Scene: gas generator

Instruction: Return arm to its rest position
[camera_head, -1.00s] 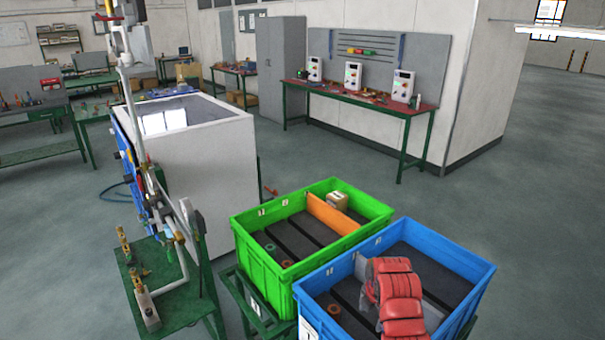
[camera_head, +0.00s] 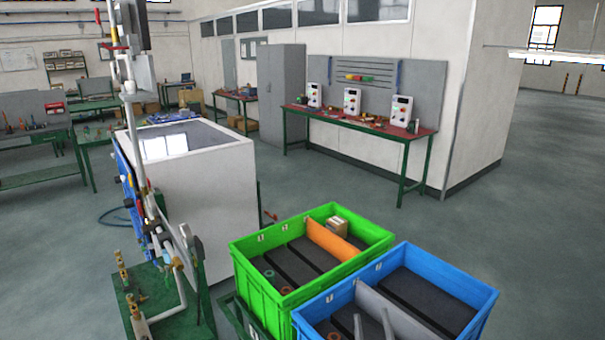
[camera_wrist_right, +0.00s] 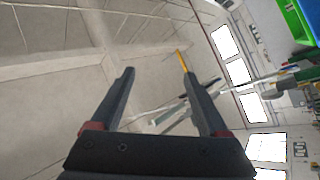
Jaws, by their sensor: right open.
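My right gripper (camera_head: 372,313) shows at the bottom edge of the head view, in front of the blue crate (camera_head: 440,258). Only its two grey fingers show there, apart. In the right wrist view my right gripper (camera_wrist_right: 158,73) has its two dark fingers spread wide, with nothing between them. That view looks across a pale wall or ceiling surface, tilted. The rest of the right arm is out of the head view. My left gripper is not in view.
A green crate (camera_head: 262,285) with an orange divider (camera_head: 330,241) and a small box (camera_head: 337,225) stands beside the blue crate. A white cabinet (camera_head: 205,190) and a green stand (camera_head: 180,318) with pipe fittings are at left. Open floor (camera_head: 400,215) lies beyond the crates.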

